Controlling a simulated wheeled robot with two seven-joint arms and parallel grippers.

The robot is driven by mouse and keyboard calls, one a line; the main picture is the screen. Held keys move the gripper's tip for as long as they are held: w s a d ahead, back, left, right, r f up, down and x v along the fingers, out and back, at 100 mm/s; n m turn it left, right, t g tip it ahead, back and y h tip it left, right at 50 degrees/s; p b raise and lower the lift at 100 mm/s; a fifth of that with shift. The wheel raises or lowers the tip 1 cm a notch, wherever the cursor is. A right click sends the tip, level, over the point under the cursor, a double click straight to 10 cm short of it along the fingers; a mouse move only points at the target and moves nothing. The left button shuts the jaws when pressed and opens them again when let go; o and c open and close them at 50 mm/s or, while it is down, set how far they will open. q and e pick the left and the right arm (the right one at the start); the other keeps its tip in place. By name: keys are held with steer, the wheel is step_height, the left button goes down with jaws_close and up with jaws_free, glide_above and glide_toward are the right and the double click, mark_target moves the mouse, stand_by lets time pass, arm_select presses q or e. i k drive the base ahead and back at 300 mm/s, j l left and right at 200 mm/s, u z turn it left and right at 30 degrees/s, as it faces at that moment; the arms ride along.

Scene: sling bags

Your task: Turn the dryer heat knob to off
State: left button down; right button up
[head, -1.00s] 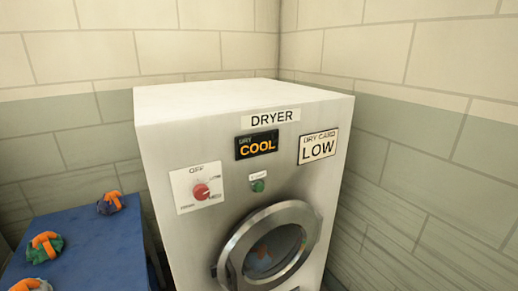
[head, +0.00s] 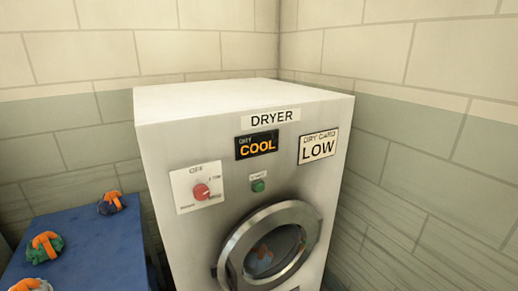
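The white dryer (head: 165,140) stands in the corner, labelled DRYER. Its red heat knob (head: 201,191) sits on a white plate (head: 184,196) at the upper left of the front, with OFF printed above the knob and other settings around it, too small to read surely. The knob's exact pointing direction is hard to tell. A black display (head: 257,145) reads COOL in orange. A white card (head: 318,146) reads DRY CARD LOW. Neither of my grippers is in the head view.
A green button (head: 258,186) is right of the knob. The round door (head: 230,255) is shut, with something blue and orange behind its glass. A blue table (head: 85,240) at left bears several bundles with orange straps (head: 45,246). Tiled walls stand behind and at right.

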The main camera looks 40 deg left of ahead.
mark_target(201, 192)
steer(key=j+u, duration=0.35)
steer(key=j, duration=0.4)
steer(key=j+u, duration=0.4)
steer(key=j, duration=0.35)
steer(key=i, duration=0.05)
